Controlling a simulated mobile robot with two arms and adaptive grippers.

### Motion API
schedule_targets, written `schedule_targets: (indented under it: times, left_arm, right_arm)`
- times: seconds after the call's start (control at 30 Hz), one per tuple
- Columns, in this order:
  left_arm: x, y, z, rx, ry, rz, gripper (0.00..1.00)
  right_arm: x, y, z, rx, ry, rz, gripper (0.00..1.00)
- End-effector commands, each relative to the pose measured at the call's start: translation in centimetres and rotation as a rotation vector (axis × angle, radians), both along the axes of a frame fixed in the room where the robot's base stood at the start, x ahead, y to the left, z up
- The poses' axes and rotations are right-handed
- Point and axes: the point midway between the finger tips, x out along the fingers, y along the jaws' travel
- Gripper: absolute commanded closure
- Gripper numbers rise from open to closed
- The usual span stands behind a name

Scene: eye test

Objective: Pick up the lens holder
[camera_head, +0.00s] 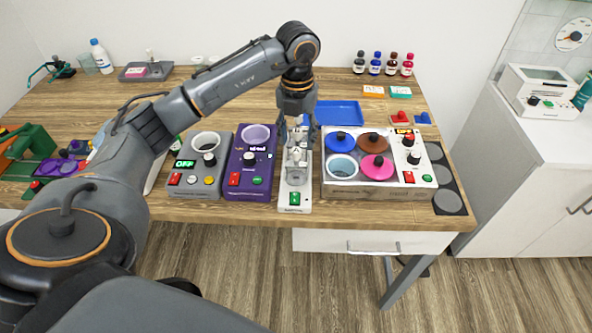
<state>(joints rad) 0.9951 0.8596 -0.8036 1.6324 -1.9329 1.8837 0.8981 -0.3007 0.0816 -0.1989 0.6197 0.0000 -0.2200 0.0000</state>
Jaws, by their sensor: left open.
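My left gripper (297,132) is open and points down over a narrow white device (295,200) near the table's front edge. A clear, greyish part (297,170) stands on that device, just below or between the fingers. I cannot tell whether the fingers touch it. No thing in view can be told for sure as the lens holder. My right gripper is not in view.
A purple device (236,189) and a grey device (193,187) stand left of the white one. A larger unit (385,190) with coloured round lids stands right. A blue tray (345,112) lies behind. Small bottles (375,64) stand at the wall.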

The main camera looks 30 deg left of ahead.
Motion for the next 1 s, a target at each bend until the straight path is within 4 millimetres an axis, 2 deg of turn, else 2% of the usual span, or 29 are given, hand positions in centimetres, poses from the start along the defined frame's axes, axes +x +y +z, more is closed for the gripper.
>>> schedule_targets:
  times: [0.17,0.33,0.5,0.77,1.0]
  left_arm:
    - [0.0,0.1,-1.0,0.000,0.002,0.001,0.51]
    - [0.0,0.4,-3.4,-0.001,0.005,0.001,0.51]
    - [0.1,0.4,-5.4,0.000,0.001,-0.001,0.51]
    - [0.1,0.4,-5.8,0.000,-0.001,-0.001,0.51]
    - [0.1,0.4,-5.7,0.000,-0.001,-0.001,0.99]
  right_arm:
    - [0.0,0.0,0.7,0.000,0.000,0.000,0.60]
    - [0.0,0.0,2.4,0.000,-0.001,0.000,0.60]
    - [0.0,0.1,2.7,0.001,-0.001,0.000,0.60]
    - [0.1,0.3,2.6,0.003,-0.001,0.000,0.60]
    - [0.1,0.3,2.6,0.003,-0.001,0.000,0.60]
